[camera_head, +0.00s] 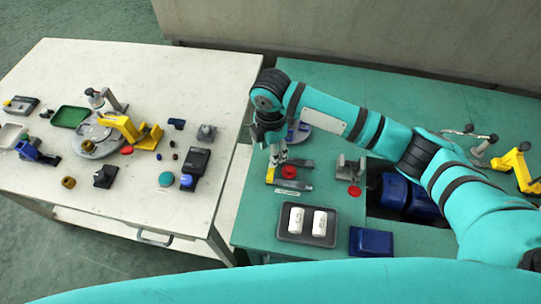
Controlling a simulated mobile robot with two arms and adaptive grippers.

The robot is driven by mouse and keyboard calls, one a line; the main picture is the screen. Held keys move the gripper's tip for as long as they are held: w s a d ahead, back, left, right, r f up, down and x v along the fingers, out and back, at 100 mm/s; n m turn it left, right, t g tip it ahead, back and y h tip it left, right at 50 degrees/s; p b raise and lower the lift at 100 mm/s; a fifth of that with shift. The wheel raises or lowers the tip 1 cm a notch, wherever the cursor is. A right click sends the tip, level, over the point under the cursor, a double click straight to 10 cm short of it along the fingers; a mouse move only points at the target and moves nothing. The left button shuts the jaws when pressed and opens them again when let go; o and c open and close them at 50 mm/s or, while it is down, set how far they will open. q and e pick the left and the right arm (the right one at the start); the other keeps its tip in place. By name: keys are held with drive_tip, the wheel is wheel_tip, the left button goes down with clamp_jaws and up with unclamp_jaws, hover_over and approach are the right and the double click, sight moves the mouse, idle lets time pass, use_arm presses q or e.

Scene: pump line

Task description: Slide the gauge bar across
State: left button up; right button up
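A small gauge fixture lies on the green table below my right gripper (278,159). It shows a flat dark bar (297,185), a yellow upright piece (270,174) and a red disc (289,172). I cannot tell for sure which part is the gauge bar; the flat dark bar looks most like it. My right arm reaches in from the right, and its gripper points down just above and behind the fixture. The fingers are too small to tell open from shut, or contact. My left gripper is not in view.
A dark tray (284,236) with two white cylinders and a blue box (371,242) sit at the front. A grey bracket (349,170) stands right of the fixture, beside an opening with blue parts (391,192). A white table (60,195) with several parts stands left.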

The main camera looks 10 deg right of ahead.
wheel_tip(320, 180, up, 8)
drive_tip(key=shift+f, duration=0.15)
idle(0.6)
